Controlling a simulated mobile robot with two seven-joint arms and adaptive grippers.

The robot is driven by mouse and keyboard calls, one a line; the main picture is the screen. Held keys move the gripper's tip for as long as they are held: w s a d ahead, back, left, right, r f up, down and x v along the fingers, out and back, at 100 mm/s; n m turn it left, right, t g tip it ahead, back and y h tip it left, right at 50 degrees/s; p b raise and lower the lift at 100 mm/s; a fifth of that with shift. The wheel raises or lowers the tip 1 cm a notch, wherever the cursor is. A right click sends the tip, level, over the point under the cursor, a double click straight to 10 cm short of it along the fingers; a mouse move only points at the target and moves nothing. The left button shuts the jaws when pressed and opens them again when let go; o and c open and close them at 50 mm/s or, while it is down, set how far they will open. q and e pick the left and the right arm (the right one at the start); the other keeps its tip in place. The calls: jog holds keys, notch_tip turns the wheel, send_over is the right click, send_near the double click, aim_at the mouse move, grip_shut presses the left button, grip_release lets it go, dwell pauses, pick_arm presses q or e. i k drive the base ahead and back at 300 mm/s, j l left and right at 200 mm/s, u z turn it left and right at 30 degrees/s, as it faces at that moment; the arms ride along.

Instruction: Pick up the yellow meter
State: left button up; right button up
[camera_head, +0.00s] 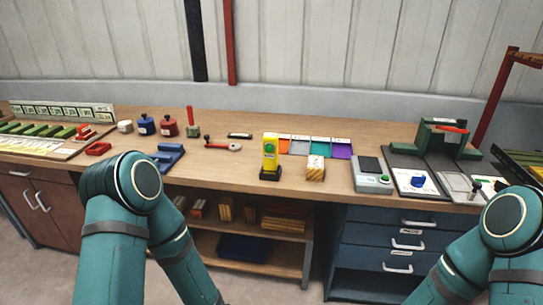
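The yellow meter (270,152) stands upright in a dark base (270,174) near the front edge of the wooden workbench (235,185), about the middle of the view. Its front has a small green patch. My teal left arm comes in at the lower left and my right arm at the lower right. Both arms bend down out of the picture, so neither gripper is in view. Nothing of mine touches the meter.
A wooden block (315,168) stands just right of the meter, with coloured cards (317,146) behind. A red-handled tool (222,146) and a blue fixture (168,156) lie to the left. A grey device (371,176) and a green machine (440,140) stand right.

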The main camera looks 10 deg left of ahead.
aim_at(270, 161)
jog(key=i+j+z, duration=0.4)
jog(key=j, duration=0.2)
jog(key=i+j+z, duration=0.15)
jog(key=j, duration=0.15)
jog(key=i+j+z, duration=0.2)
jog(key=j, duration=0.15)
jog(key=k, duration=0.1)
